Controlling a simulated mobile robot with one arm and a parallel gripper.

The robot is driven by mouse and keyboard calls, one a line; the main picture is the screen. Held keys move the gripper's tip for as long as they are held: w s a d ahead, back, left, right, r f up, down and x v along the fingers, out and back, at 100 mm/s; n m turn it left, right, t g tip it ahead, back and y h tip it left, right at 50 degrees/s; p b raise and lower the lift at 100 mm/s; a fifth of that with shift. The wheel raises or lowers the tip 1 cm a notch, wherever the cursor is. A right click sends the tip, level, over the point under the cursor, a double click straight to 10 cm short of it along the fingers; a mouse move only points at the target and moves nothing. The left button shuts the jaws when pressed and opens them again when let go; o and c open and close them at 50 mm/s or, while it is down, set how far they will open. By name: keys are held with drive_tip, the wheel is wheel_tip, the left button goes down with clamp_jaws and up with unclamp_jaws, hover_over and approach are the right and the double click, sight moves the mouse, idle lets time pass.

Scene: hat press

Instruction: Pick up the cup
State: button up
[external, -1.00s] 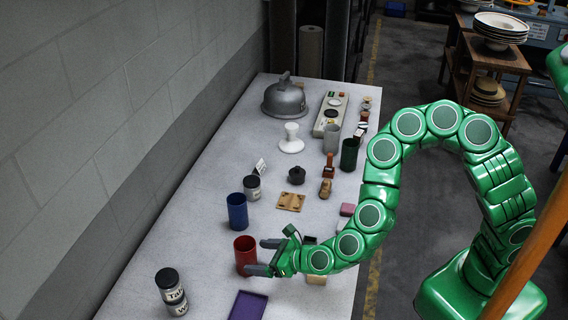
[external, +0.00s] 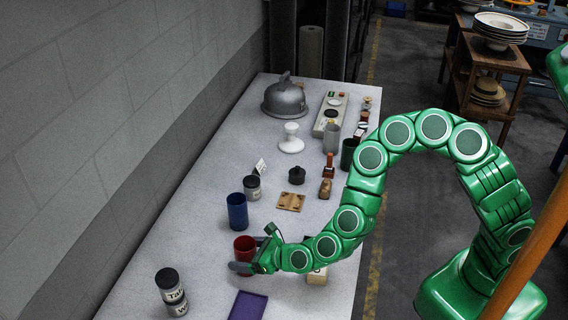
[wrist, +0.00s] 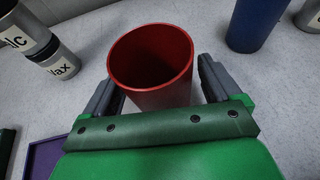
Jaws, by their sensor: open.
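A red cup (external: 244,245) stands upright on the grey table, and in the external view my gripper hides its lower part. In the wrist view the red cup (wrist: 152,60) shows its open, empty-looking mouth. My gripper (wrist: 158,82) is open, with one grey finger on each side of the cup. A gap shows at the right finger; I cannot tell whether the left finger touches. In the external view my gripper (external: 246,256) is low at the cup. A blue cup (external: 237,211) stands behind the red one; it also shows in the wrist view (wrist: 254,22).
Labelled jars (external: 171,291) stand at the front left, and another jar (external: 252,188) stands beyond the blue cup. A purple tray (external: 248,306) lies just in front of my gripper. A wooden piece (external: 291,202) lies behind, and the wall borders the table's left side.

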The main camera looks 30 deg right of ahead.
drive_tip(key=c, duration=1.1)
drive_tip(key=shift+r, duration=0.1)
drive_tip(key=shift+n+g+y, duration=0.3)
drive_tip(key=shift+n+y, duration=0.1)
drive_tip(key=shift+w+r, duration=0.2)
drive_tip(key=shift+r, duration=11.35)
